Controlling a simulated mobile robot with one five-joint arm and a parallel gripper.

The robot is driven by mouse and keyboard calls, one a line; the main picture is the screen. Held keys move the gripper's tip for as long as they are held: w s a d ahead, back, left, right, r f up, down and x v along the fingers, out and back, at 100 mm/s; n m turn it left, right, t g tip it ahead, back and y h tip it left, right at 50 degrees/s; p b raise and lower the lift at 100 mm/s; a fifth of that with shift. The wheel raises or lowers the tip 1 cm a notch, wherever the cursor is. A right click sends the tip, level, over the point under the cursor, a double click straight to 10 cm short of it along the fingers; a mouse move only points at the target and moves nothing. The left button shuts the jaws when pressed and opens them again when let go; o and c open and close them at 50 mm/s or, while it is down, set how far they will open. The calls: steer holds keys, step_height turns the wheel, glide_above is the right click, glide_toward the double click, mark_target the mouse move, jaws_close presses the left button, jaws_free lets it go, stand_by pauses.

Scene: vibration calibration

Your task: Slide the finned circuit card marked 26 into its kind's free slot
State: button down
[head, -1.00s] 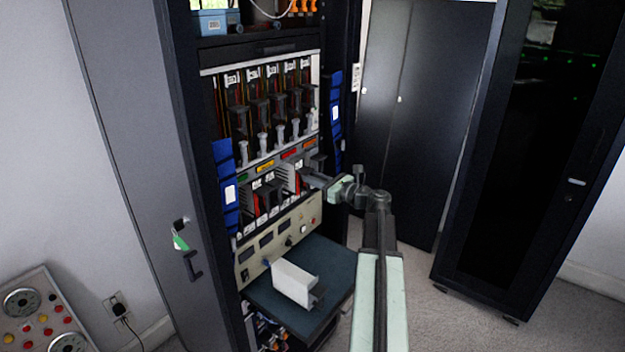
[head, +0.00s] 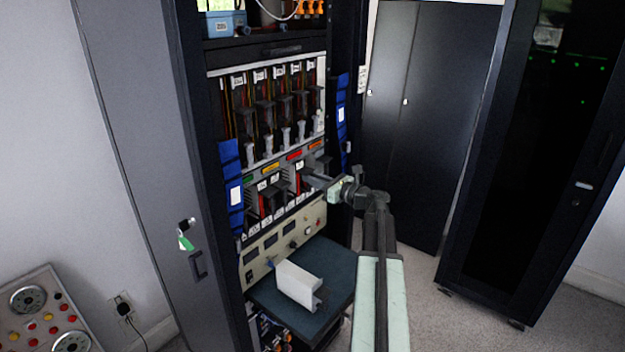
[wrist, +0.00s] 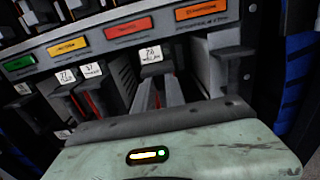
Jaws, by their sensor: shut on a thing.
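My gripper (head: 322,182) is at the front of the rack's lower card row, at its right part. It is shut on a dark grey card (wrist: 151,72) with a white tag that seems to read 26 (wrist: 151,54). In the wrist view the card stands upright below the red and orange labels, at the row's opening. How deep it sits is hidden. Two cards with white tags, one reading 37 (wrist: 91,70), stand to its left under the yellow label (wrist: 67,46).
A header strip carries green, yellow, red (wrist: 128,28) and orange (wrist: 201,10) labels. An upper row of cards (head: 268,105) is above. A teal shelf (head: 335,262) with a white bracket (head: 299,285) sticks out below. Blue strips (head: 341,110) flank the rack.

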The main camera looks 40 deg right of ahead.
steer(key=shift+w+a, duration=0.1)
steer(key=shift+w, duration=0.25)
stand_by(0.4)
steer(key=c, duration=1.3)
jaws_free()
steer(key=shift+w, duration=0.1)
steer(key=shift+f+b, duration=0.6)
steer(key=shift+v, duration=2.55)
steer(key=shift+r, duration=0.1)
steer(key=v, duration=0.6)
